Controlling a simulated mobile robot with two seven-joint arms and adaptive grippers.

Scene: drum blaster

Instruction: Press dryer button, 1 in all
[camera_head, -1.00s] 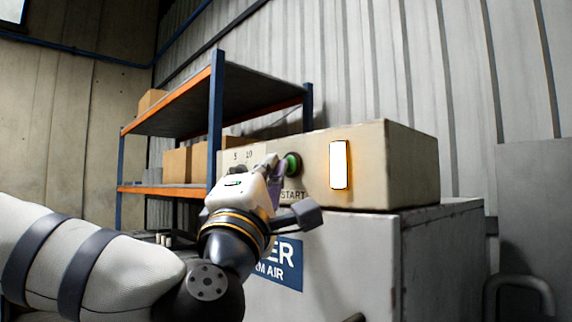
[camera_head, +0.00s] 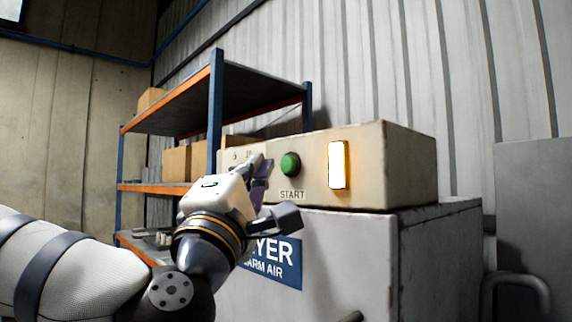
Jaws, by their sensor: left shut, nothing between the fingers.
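The dryer (camera_head: 345,265) is a grey cabinet with a blue "WARM AIR" label, partly hidden by my left arm. On top is a beige control box (camera_head: 395,165). Its round green button (camera_head: 290,164) sits on the front face above the word START, in full view. A tall lamp (camera_head: 337,165) to the right of the button glows white with an orange rim. My left gripper (camera_head: 262,177) is shut and empty, just left of the button and apart from it in the picture. It hides part of a dial scale on the box. My right gripper is not in view.
A blue and orange shelf rack (camera_head: 216,120) with cardboard boxes (camera_head: 177,163) stands behind on the left. A grey panel (camera_head: 530,210) and a bent pipe (camera_head: 516,285) are at the right. The space in front of the box's right half is clear.

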